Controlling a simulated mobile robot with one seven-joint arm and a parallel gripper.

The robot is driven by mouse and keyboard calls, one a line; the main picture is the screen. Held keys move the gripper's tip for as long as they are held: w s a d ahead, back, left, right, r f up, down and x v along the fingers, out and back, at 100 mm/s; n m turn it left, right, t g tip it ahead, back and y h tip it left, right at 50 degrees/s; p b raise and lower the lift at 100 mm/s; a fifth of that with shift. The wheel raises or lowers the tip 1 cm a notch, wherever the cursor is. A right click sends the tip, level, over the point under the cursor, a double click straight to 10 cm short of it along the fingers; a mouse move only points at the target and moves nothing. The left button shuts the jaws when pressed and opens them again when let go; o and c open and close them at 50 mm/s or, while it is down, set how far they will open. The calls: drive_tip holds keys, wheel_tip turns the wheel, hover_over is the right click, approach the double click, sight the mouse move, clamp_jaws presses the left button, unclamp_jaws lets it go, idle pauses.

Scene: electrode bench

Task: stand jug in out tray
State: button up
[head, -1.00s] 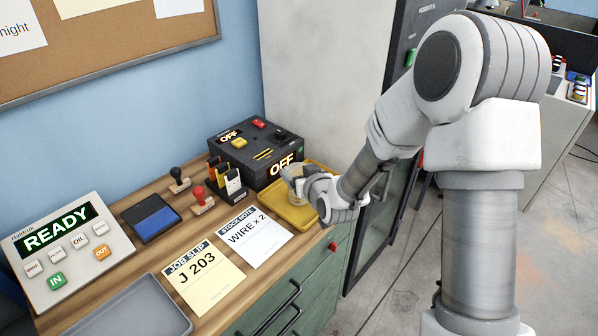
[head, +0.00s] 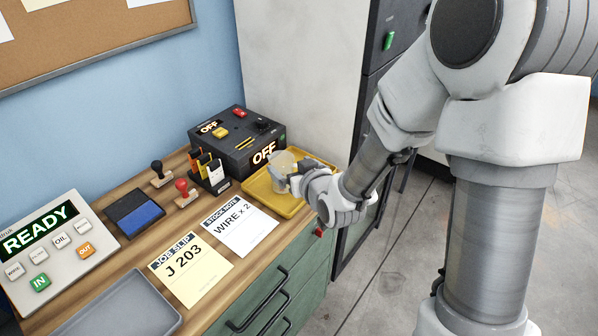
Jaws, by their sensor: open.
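A clear, pale jug (head: 281,163) stands upright in the yellow tray (head: 287,206) at the back right end of the bench. My gripper (head: 288,176) is at the jug's right side, low over the tray, reaching in from the right. Its jaws are open, with the jug at or between the fingertips; contact cannot be made out. The gripper hides the jug's lower right part and some of the tray. No label shows on the yellow tray. A grey tray (head: 120,308) lies at the front left of the bench.
A black box with OFF displays (head: 238,145) stands close behind the yellow tray. Paper slips (head: 190,268) lie flat in front. A READY console (head: 48,250) is at left. A grey cabinet stands behind.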

drive_tip(key=b+v, duration=0.4)
drive_tip(key=b, duration=0.3)
drive_tip(key=shift+s+d+r, duration=0.1)
drive_tip(key=shift+s+d, duration=0.05)
drive_tip(key=shift+s, duration=0.15)
drive_tip(key=s+d+r+m+g+h, duration=0.2)
drive_tip(key=s+d+h, duration=0.1)
drive_tip(key=s+d, duration=0.3)
drive_tip(key=s+d+r+m+g+h, duration=0.2)
drive_tip(key=s+d+r+h, duration=0.1)
drive_tip(key=s+d, duration=0.4)
drive_tip(key=s+g, duration=0.2)
drive_tip(key=s, duration=0.6)
drive_tip(key=shift+s+d+r+g, duration=0.2)
drive_tip(key=shift+s+d+g, duration=0.1)
drive_tip(key=shift+d+g, duration=0.1)
